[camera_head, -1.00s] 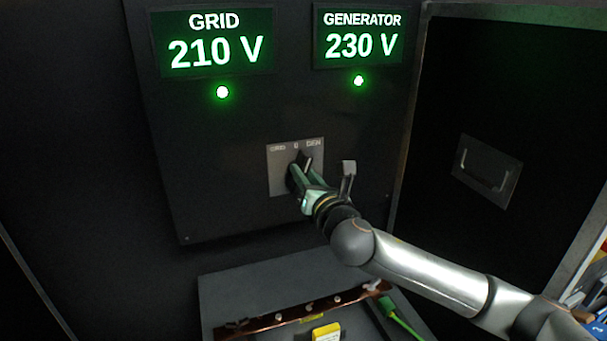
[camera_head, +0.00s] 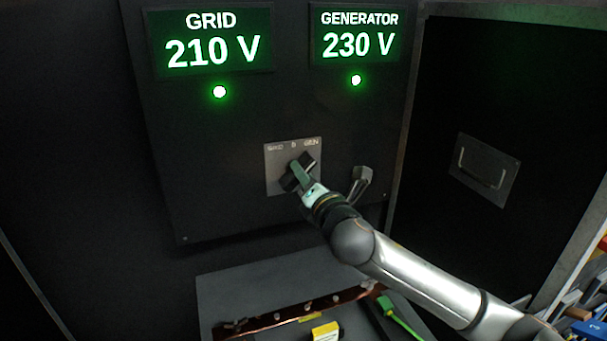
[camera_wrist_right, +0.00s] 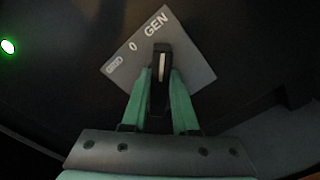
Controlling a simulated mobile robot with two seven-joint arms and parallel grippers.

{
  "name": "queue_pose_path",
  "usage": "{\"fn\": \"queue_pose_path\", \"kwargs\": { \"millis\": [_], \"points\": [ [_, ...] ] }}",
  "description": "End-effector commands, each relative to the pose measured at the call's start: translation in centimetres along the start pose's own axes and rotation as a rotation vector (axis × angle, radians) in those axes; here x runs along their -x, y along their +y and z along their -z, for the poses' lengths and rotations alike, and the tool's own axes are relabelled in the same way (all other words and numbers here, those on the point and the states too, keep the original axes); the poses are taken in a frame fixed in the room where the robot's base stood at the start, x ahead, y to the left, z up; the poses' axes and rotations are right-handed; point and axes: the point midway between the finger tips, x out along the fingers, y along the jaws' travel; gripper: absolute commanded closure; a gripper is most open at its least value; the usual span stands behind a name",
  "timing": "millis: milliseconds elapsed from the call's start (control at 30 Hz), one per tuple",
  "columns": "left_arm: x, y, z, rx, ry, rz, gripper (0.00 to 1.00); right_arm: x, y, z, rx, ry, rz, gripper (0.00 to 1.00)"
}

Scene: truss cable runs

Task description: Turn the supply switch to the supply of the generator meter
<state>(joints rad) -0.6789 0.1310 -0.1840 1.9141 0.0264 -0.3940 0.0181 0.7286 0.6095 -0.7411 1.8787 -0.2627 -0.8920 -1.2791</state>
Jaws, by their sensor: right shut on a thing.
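The supply switch is a black knob on a grey plate (camera_head: 274,182) marked GRID, 0 and GEN, below the two meters. The grid meter (camera_head: 211,41) reads 210 V and the generator meter (camera_head: 359,34) reads 230 V. My right gripper (camera_head: 299,174) is shut on the switch knob (camera_wrist_right: 161,72). In the right wrist view its green fingers lie on both sides of the knob. The knob's white line points toward the GEN mark, and the plate looks tilted there. My left gripper is not in view.
Green lamps glow under the grid meter (camera_head: 219,92) and the generator meter (camera_head: 356,80). A copper bar (camera_head: 262,322), a yellow block (camera_head: 326,331) and a green-handled tool (camera_head: 392,309) lie below. A recessed handle (camera_head: 482,170) is on the right panel.

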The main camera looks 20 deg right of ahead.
Motion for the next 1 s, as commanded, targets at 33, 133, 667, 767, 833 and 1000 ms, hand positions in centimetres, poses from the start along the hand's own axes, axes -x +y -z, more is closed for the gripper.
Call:
{"fn": "queue_pose_path", "kwargs": {
  "millis": [33,133,667,767,833,1000],
  "points": [
    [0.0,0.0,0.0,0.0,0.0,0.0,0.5,0.0,0.0,0.0,-0.005,0.001,0.0,1.0],
    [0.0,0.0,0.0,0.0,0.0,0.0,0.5,0.0,0.0,0.0,-0.005,0.001,0.0,1.0],
    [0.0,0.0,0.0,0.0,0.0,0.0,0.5,0.0,0.0,0.0,-0.002,0.001,0.0,0.43],
    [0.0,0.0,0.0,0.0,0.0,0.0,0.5,0.0,0.0,0.0,-0.002,0.0,0.0,0.43],
    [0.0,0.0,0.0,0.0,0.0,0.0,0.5,0.2,0.0,0.0,-0.001,0.001,0.0,0.43],
    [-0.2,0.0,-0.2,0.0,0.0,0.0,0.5,1.7,-0.1,0.1,0.0,0.001,-0.001,0.43]
  ]
}}
